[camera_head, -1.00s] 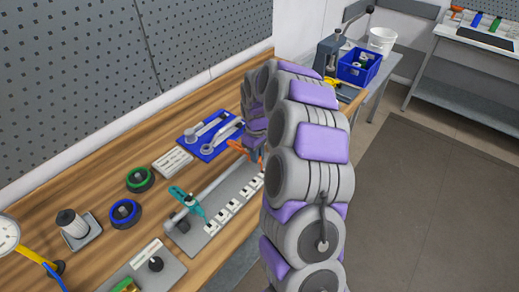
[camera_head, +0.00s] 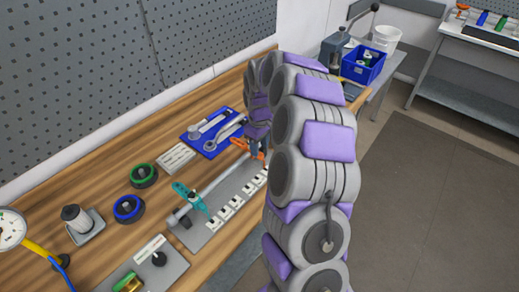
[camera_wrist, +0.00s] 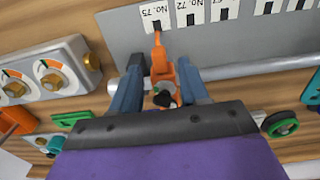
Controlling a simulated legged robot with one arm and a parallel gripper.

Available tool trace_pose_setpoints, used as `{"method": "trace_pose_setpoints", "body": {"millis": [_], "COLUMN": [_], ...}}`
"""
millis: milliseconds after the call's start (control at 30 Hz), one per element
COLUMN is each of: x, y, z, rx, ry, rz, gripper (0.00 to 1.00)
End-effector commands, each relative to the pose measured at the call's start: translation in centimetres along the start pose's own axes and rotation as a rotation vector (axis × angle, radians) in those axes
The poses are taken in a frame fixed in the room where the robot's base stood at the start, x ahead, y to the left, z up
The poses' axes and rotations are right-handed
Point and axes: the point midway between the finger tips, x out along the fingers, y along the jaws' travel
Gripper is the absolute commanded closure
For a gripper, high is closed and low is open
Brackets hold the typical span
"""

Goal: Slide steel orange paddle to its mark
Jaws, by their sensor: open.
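The orange paddle (camera_wrist: 158,52) sits on a steel shaft (camera_wrist: 235,69) in the wrist view, its narrow tip pointing at the plate label marked No. 75. Its clamp has a dark knob (camera_wrist: 164,98). My gripper (camera_wrist: 160,72) is open, with one blue-grey finger on each side of the paddle; I cannot tell whether they touch it. In the head view the orange paddle (camera_head: 241,145) shows partly beside my gripper (camera_head: 257,141), and my arm hides the shaft's far end. A teal paddle (camera_head: 190,196) is at the shaft's near end.
A grey plate (camera_head: 212,226) with a row of white labels lies along the shaft. A blue tray (camera_head: 211,151) with metal parts is behind it. Green (camera_head: 143,175) and blue (camera_head: 128,208) ringed knobs stand to the left. A grey box with dials (camera_wrist: 45,72) is left in the wrist view.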

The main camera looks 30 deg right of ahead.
Motion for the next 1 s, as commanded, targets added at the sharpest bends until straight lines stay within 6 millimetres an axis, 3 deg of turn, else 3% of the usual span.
{"method": "trace_pose_setpoints", "body": {"millis": [200,533,700,1000], "x": [-5.3,-12.0,-13.8,-14.4], "y": [0.1,0.2,0.1,0.1], "z": [-0.1,-0.2,-0.1,-0.1], "rx": [0.001,0.002,0.002,0.001], "ry": [0.003,0.002,-0.003,-0.003], "rz": [0.003,0.001,-0.002,-0.003], "gripper": [0.55,0.55,0.55,0.55]}}
